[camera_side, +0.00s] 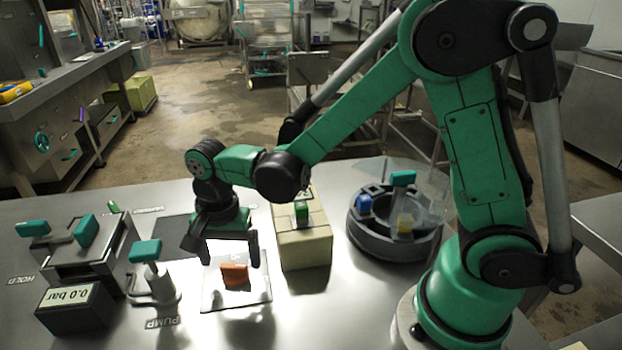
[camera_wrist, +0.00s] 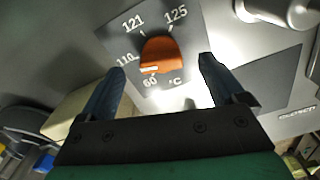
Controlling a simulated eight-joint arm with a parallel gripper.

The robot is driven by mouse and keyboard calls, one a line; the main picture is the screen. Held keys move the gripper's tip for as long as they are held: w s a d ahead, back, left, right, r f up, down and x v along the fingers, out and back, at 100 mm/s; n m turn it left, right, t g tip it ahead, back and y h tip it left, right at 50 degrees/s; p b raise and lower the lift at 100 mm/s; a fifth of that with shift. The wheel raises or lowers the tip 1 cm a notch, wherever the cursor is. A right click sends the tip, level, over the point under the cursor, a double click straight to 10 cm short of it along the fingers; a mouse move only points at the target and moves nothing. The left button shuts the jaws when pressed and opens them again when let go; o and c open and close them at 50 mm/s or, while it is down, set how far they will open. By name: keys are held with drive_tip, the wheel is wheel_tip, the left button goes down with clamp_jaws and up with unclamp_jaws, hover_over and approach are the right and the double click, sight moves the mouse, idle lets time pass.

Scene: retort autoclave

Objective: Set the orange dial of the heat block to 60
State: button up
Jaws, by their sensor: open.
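The orange dial (camera_side: 235,275) stands on a pale square plate (camera_side: 213,300) on the bench. In the wrist view the dial (camera_wrist: 160,52) sits on a grey scale plate (camera_wrist: 187,22) marked 60, 110, 121, 125 and °C. A white mark shows at the dial's lower left, near 60 and 110; I cannot tell exactly which it points to. My gripper (camera_side: 229,261) points down over the dial, open. In the wrist view my gripper's fingers (camera_wrist: 162,66) lie left and right of the dial, with gaps on both sides. Contact is not visible.
A cream block with a green piece (camera_side: 302,250) stands right of the dial. A teal-handled pump (camera_side: 152,285) and a 0.0 bar display (camera_side: 72,308) stand to the left. A round dark tray (camera_side: 370,240) with coloured blocks is further right. The bench front is clear.

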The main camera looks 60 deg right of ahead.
sight(234, 271)
drive_tip(key=shift+f, duration=1.25)
drive_tip(key=c, duration=1.3)
drive_tip(key=shift+n, duration=0.3)
drive_tip(key=n, duration=0.5)
drive_tip(key=shift+d, duration=0.1)
drive_tip(key=n, duration=0.6)
drive_tip(key=shift+s+d, duration=0.1)
drive_tip(key=shift+n, duration=0.3)
drive_tip(key=o, duration=1.3)
